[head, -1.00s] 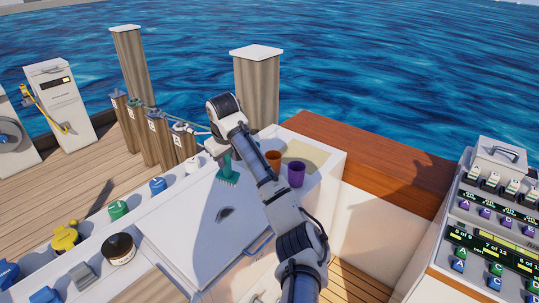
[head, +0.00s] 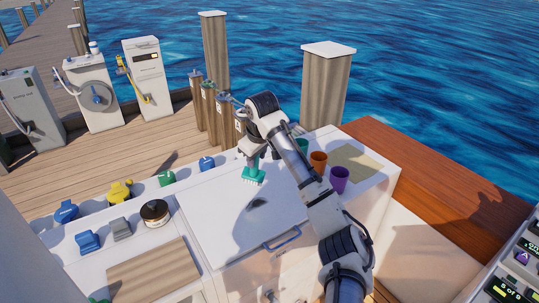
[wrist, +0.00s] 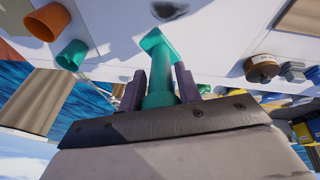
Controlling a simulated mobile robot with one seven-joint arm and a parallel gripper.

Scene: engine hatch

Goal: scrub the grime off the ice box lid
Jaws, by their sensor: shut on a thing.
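My gripper (head: 256,150) is shut on a teal brush (head: 253,176), bristles down, over the far part of the white ice box lid (head: 225,225). In the wrist view the purple fingers of my gripper (wrist: 158,85) clasp the green handle of the brush (wrist: 160,55). I cannot tell whether the bristles touch the lid. A small dark patch (head: 257,204) lies on the lid just nearer than the brush; I cannot tell whether it is grime or a recess.
An orange cup (head: 318,162), a purple cup (head: 339,178) and a green cup, partly hidden by my arm, stand right of the lid beside a tan mat (head: 362,161).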

